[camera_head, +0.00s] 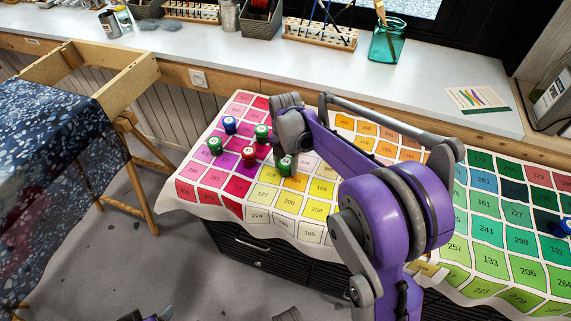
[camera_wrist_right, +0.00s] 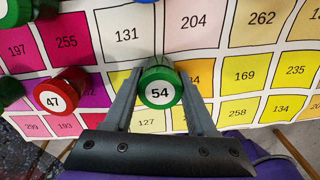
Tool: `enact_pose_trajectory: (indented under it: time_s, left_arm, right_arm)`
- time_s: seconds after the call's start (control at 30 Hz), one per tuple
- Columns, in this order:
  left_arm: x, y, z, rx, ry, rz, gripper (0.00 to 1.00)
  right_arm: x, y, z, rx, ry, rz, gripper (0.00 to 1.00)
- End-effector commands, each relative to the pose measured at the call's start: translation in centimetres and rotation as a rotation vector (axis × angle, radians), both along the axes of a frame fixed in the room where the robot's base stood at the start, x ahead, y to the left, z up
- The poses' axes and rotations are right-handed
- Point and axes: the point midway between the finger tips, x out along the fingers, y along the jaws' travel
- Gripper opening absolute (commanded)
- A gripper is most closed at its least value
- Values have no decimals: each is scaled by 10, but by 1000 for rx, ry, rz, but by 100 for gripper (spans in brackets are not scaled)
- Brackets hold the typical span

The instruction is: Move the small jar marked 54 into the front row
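The small jar marked 54 (camera_wrist_right: 160,88) has a green lid with a white label. It stands out among the chart's pale squares in the head view (camera_head: 284,165). My right gripper (camera_wrist_right: 160,80) has one finger on each side of this jar, and both fingers appear to touch it. The jar looks upright; its base is hidden, so I cannot tell whether it is lifted. In the head view the right gripper (camera_head: 287,150) is directly over the jar, partly hidden by its own arm. Only slivers of my left arm show at the bottom edge; its fingers do not show.
A red-lidded jar marked 47 (camera_wrist_right: 63,92) stands close left. Nearby are a blue-lidded jar (camera_head: 229,125) and green-lidded jars (camera_head: 215,146) (camera_head: 262,132). The numbered colour chart (camera_head: 310,235) covers the table. Its pale squares toward the front edge are clear.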

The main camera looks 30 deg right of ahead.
Motion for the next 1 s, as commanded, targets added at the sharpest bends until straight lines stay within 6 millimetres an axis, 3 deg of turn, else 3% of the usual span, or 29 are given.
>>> enact_pose_trajectory:
  time_s: [0.03, 0.13, 0.53, 1.0]
  left_arm:
    - [0, 0, 0, 0, 0, 0, 86]
    - [0, 0, 0, 0, 0, 0, 86]
    - [0, 0, 3, 0, -1, 0, 86]
    - [1, 0, 17, 0, -5, 0, 86]
  right_arm:
    - [0, 0, 0, 0, 0, 0, 67]
    - [0, 0, 0, 0, 0, 0, 85]
    - [0, 0, 8, 0, 0, 0, 86]
    - [0, 0, 100, 0, 0, 0, 86]
